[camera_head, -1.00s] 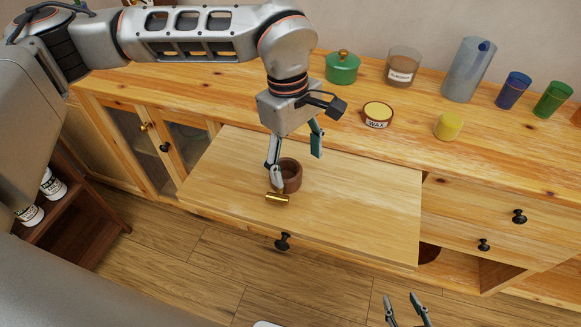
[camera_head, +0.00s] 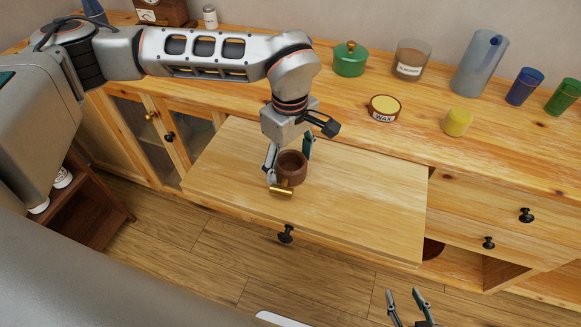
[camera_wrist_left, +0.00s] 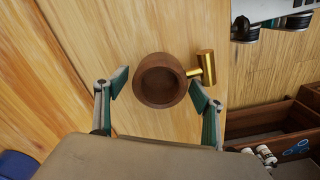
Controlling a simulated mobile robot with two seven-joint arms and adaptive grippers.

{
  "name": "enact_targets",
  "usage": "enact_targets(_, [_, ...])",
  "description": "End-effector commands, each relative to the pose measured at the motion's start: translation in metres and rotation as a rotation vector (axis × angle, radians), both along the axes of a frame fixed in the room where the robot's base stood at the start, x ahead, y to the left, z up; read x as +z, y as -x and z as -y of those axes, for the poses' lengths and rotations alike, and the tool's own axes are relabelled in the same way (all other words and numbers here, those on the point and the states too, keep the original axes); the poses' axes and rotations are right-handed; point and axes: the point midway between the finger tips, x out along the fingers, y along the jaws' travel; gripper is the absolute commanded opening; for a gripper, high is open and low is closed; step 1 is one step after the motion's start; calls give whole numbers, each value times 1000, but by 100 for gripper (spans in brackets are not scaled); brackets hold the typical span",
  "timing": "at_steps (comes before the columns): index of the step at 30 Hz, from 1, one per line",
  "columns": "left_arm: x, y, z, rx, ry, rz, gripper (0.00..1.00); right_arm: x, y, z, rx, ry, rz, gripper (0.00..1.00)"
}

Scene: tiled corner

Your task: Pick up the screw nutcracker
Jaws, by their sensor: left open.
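The screw nutcracker is a round brown wooden cup (camera_head: 292,167) with a brass screw handle (camera_head: 283,190) at its side. It rests on the pulled-out wooden board of the cabinet. My left gripper (camera_head: 289,168) is open, its fingers at either side of the cup. In the left wrist view the cup (camera_wrist_left: 160,80) lies between the two open fingertips (camera_wrist_left: 158,88), and the brass handle (camera_wrist_left: 206,68) sticks out past the right finger. I cannot tell whether a finger touches it. My right gripper (camera_head: 408,303) is open and empty at the bottom edge, far from the nutcracker.
The pulled-out board (camera_head: 370,205) is otherwise bare. On the cabinet top behind stand a green lidded pot (camera_head: 350,61), a labelled jar (camera_head: 410,62), a wax tin (camera_head: 384,107), a yellow candle (camera_head: 457,122), a tall pitcher (camera_head: 480,62) and coloured cups (camera_head: 524,87).

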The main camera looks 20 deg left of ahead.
Motion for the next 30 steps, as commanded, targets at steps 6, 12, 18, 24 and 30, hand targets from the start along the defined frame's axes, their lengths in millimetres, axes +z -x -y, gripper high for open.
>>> enact_targets(6, [1, 0, 0, 0, 0, 1, 42, 1, -2, 0, 0, 0, 3, 40])
enact_targets(12, [1, 0, 0, 0, 0, 1, 20, 1, -2, 0, -1, 0, 3, 40])
enact_targets(18, [2, 0, 0, 0, 1, 2, 20, 1, -2, 0, -1, 0, 2, 40])
enact_targets(24, [14, -1, 0, -1, 1, 4, 20, 0, -1, 0, -1, 1, 0, 40])
enact_targets(30, [49, -2, 0, -1, 2, 8, 20, 3, -1, 0, -1, -2, 2, 40])
